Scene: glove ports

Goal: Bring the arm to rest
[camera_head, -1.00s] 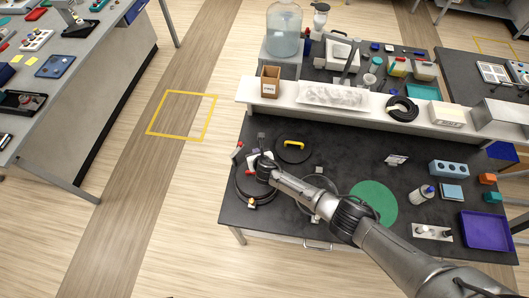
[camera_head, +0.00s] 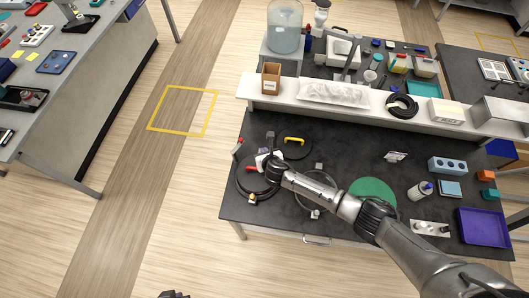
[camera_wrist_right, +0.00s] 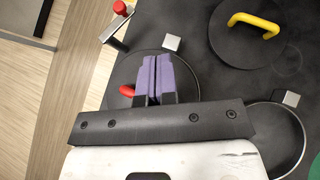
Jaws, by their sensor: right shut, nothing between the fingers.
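My right gripper (camera_head: 262,160) reaches over the left part of the dark bench, above a round black port cover with a red handle (camera_head: 250,169). In the right wrist view its two purple-padded fingers (camera_wrist_right: 152,78) are together with nothing between them. The red handle (camera_wrist_right: 127,90) shows just left of the fingers; the fingers and palm hide part of the cover. A dark tip at the bottom edge of the head view seems to be my left gripper (camera_head: 173,294); its fingers cannot be made out.
A black disc with a yellow handle (camera_head: 294,140) lies behind the gripper. A red-knobbed clamp (camera_wrist_right: 118,8) is near the bench's left edge. A green disc (camera_head: 374,192), a bottle (camera_head: 420,190) and a purple tray (camera_head: 485,229) are to the right. The floor left is clear.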

